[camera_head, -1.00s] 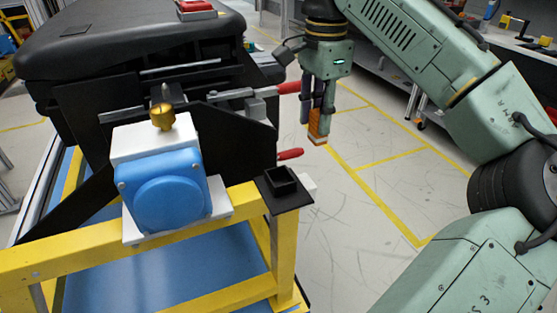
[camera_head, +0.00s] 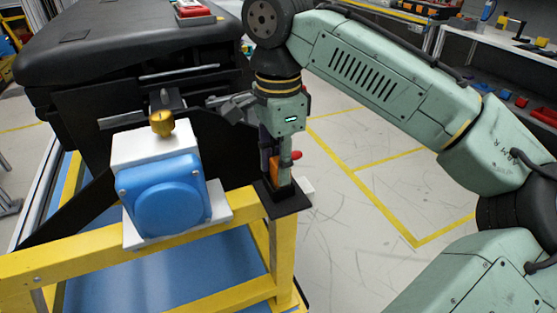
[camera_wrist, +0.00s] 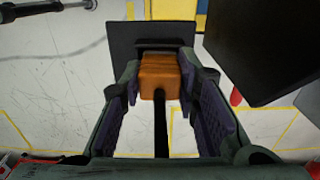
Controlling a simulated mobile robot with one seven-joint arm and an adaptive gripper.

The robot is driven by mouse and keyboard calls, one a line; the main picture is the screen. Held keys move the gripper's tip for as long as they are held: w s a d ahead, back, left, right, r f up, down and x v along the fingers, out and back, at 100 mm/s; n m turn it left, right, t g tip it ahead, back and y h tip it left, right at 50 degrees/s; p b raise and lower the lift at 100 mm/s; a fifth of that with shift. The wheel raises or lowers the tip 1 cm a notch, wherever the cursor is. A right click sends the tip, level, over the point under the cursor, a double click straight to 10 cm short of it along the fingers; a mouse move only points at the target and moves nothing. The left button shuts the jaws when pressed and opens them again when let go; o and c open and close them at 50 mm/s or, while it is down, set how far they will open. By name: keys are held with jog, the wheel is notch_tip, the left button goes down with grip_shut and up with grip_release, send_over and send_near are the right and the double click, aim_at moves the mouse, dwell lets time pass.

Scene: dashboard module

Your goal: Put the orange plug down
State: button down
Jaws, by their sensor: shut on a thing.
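The orange plug (camera_head: 274,168) is held between the fingers of my gripper (camera_head: 277,172). In the wrist view the orange plug (camera_wrist: 160,72) sits between both fingertips. The black square holder (camera_head: 291,205) is on the corner of the yellow frame, directly below the gripper. In the wrist view the holder's flat plate (camera_wrist: 122,45) shows behind and around the plug. The fingers hide the holder's raised opening, so I cannot tell whether the plug's lower end is inside it or just above.
The yellow frame (camera_head: 240,292) carries a blue-fronted white box (camera_head: 168,195) with a brass knob (camera_head: 162,123) left of the gripper. A black dashboard module (camera_head: 130,50) stands close behind. A red handle (camera_head: 297,155) is just beside the fingers. The floor to the right is open.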

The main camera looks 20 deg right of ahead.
jog(key=shift+f, duration=0.15)
jog(key=c, duration=1.2)
grip_release()
notch_tip(320, 180, up, 11)
jog(key=p, duration=0.9)
jog(key=shift+f+p, duration=0.2)
jog(key=shift+p, duration=0.1)
jog(key=shift+r+b, duration=0.3)
jog(key=shift+r, duration=0.6)
jog(key=shift+s, duration=0.1)
